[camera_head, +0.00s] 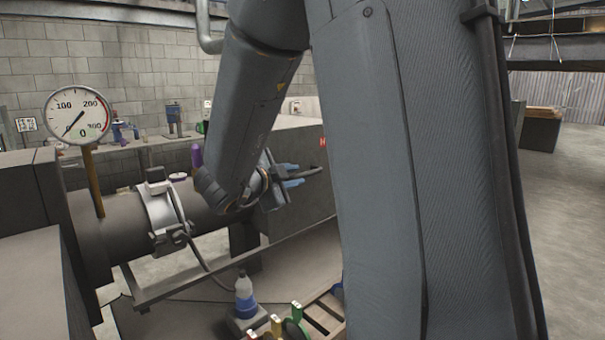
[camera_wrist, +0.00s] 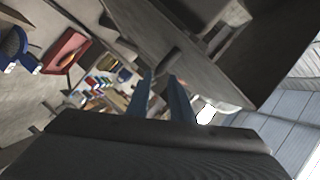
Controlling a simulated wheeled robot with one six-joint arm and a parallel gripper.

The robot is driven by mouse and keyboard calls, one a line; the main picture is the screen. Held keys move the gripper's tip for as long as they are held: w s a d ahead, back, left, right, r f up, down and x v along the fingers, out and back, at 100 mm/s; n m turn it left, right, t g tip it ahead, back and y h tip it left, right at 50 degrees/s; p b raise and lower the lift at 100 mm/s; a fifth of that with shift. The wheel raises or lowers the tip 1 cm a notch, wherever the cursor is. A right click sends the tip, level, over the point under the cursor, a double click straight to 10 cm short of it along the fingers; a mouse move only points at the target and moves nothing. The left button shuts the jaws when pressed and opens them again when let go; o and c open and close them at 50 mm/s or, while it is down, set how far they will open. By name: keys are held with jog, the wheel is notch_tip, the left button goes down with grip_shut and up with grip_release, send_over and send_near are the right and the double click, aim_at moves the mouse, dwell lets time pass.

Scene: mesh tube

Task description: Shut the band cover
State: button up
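A silver band (camera_head: 160,212) wraps around the dark grey tube (camera_head: 97,240) in the head view. The band cannot be made out there.
A round dial gauge (camera_head: 78,115) stands on a post at the left. A purple object (camera_head: 196,157) shows behind the tube. A blue-and-white bottle (camera_head: 245,297) stands low in front. A grey housing (camera_head: 312,185) is close to my gripper. My arm hides the middle right.

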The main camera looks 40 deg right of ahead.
aim_at(303, 175)
jog(key=x, duration=0.2)
jog(key=p+x, duration=0.1)
jog(key=x, duration=0.4)
jog(key=shift+s+d+f+p, duration=0.1)
jog(key=shift+s+d+p, duration=0.1)
jog(key=shift+p, duration=0.1)
jog(key=shift+c, duration=0.3)
grip_shut()
